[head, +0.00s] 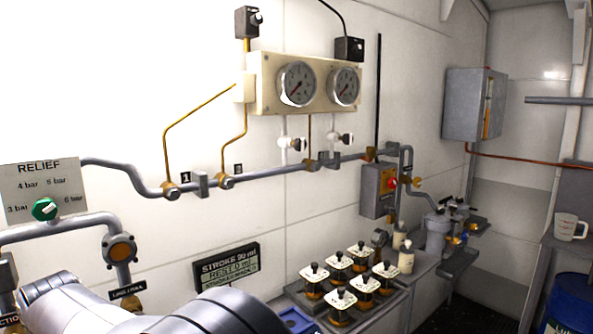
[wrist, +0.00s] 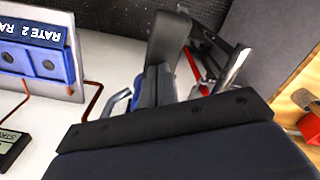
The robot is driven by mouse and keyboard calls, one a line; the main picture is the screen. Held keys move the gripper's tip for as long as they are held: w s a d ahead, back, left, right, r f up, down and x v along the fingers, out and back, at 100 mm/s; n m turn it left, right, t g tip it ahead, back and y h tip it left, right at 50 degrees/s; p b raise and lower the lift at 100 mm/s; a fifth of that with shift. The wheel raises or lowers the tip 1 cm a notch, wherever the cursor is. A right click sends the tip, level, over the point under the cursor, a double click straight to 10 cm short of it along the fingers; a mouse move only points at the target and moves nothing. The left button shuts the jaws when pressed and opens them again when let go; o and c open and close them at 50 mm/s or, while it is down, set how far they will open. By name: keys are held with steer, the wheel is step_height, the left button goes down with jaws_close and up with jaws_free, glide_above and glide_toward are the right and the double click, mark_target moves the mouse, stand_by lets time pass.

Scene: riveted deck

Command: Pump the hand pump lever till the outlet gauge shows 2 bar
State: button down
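Two round dial gauges hang on a cream panel, a left gauge (head: 297,84) and a right gauge (head: 344,87). Their red needles show, but the scales are too small to read and I cannot tell which is the outlet gauge. I cannot pick out the hand pump lever for certain. A red bar with dark parts (wrist: 192,66) shows beyond my gripper in the wrist view; I cannot tell what it belongs to. My gripper (wrist: 185,70) shows at close range in the wrist view; its finger gap is unclear. It is out of the head view.
A relief panel (head: 42,186) with a green knob (head: 44,209) is at the left. A dark display (head: 227,267) reads stroke and rest volumes. Several square-topped jars (head: 338,260) stand on the bench. A tall black rod (head: 378,95) rises by the wall pipe.

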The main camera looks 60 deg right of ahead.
step_height(320, 180, down, 9)
steer(key=b, duration=0.5)
step_height(320, 180, up, 12)
steer(key=p, duration=1.1)
steer(key=shift+r, duration=0.15)
stand_by(0.9)
step_height(320, 180, down, 12)
steer(key=b, duration=0.8)
step_height(320, 180, up, 12)
steer(key=p, duration=1)
steer(key=shift+f, duration=0.2)
stand_by(0.9)
